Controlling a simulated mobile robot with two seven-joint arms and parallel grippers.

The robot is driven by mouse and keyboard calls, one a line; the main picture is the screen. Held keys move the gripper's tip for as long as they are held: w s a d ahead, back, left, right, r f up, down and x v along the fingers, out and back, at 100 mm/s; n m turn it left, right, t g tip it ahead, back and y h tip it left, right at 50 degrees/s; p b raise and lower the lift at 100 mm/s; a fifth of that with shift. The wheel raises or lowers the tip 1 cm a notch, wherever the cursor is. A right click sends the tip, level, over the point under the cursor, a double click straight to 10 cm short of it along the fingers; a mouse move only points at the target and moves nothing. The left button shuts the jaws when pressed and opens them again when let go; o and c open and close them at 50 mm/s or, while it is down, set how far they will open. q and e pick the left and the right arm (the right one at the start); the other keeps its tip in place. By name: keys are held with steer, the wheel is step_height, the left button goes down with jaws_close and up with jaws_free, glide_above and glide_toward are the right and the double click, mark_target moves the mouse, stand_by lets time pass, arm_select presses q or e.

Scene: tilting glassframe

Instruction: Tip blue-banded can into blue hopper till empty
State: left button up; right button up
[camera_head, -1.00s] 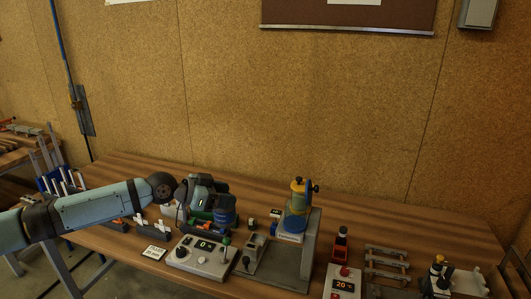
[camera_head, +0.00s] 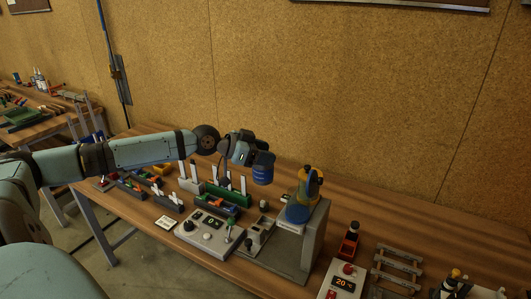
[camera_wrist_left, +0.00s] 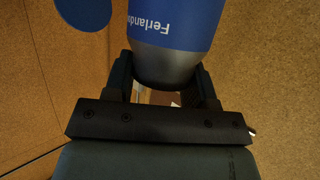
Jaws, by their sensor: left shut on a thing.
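The blue-banded can (camera_head: 263,168) is in my left gripper (camera_head: 250,157), raised above the bench, left of and higher than the blue hopper. In the left wrist view the can (camera_wrist_left: 178,25) shows a blue band with white lettering and a grey end between the fingers of the left gripper (camera_wrist_left: 165,85). Its mouth and contents are not visible. The blue hopper (camera_head: 298,214) appears to be the blue part low on the grey stand, below a yellow piece (camera_head: 309,184). My right gripper is not in view.
A control box (camera_head: 209,236) with a display reading 0 stands in front. Green (camera_head: 228,197) and dark trays with upright white pieces lie below the arm. A second box (camera_head: 342,282) reads 20. A blue disc (camera_wrist_left: 82,13) shows in the wrist view; I cannot tell what it is.

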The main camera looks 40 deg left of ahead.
arm_select(q)
steer(key=shift+w+d+r+p, duration=0.1)
steer(key=shift+r+p, duration=0.15)
steer(key=shift+p, duration=0.25)
steer(key=shift+w+d+r+g+y+p, duration=0.2)
steer(key=shift+d+g+y+p, duration=0.15)
steer(key=shift+p, duration=0.85)
steer(key=shift+d+m+p, duration=0.3)
steer(key=shift+p, duration=0.2)
steer(key=w+d+f+m+g+y, duration=0.1)
steer(key=d+m+y, duration=0.3)
steer(key=y, duration=0.4)
steer(key=w+d+f+m+g+y, duration=0.1)
steer(key=d+m+g+y, duration=0.2)
steer(key=y, duration=0.5)
steer(key=shift+d+f+m+b, duration=0.25)
steer(key=shift+d+m+b, duration=0.25)
steer(key=shift+d, duration=0.25)
